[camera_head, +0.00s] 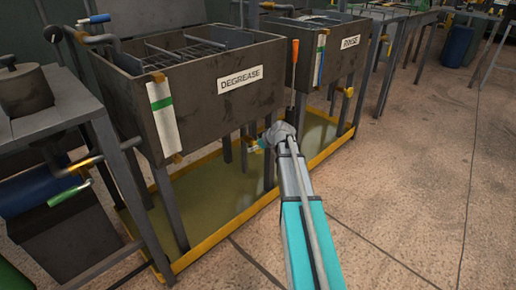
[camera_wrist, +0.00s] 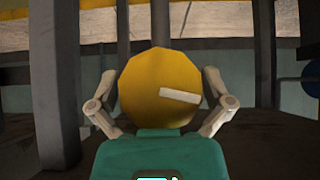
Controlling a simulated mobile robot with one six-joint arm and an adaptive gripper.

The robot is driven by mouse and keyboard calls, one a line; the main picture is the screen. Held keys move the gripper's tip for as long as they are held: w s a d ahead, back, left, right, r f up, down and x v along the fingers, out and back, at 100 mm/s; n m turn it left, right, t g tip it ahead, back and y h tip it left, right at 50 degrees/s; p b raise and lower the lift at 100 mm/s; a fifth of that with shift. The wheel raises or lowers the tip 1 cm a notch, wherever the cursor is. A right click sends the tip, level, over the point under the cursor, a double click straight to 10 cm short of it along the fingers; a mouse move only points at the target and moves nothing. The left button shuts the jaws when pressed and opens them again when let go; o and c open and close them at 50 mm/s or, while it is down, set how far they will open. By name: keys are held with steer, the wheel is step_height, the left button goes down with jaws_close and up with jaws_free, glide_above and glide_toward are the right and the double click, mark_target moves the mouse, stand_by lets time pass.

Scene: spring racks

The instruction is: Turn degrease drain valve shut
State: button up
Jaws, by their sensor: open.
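The dark degrease tank (camera_head: 215,95) stands left of centre in the head view, with a "DEGREASE" label on its front. My arm reaches to its lower right, and my gripper (camera_head: 258,146) is low there, beside a small yellow part. In the wrist view a round yellow valve knob (camera_wrist: 150,95) with a pale bar mark, slightly tilted, fills the middle. My gripper's fingers (camera_wrist: 159,76) are open, one on each side of the knob. I cannot tell whether they touch it. The valve body behind the knob is hidden.
A yellow-edged drip tray (camera_head: 215,238) lies under the tanks. The floor (camera_head: 420,190) at right is clear.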

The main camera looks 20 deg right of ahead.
steer(key=c, duration=0.7)
steer(key=shift+d, duration=0.3)
steer(key=shift+c, duration=0.8)
steer(key=shift+a, duration=0.2)
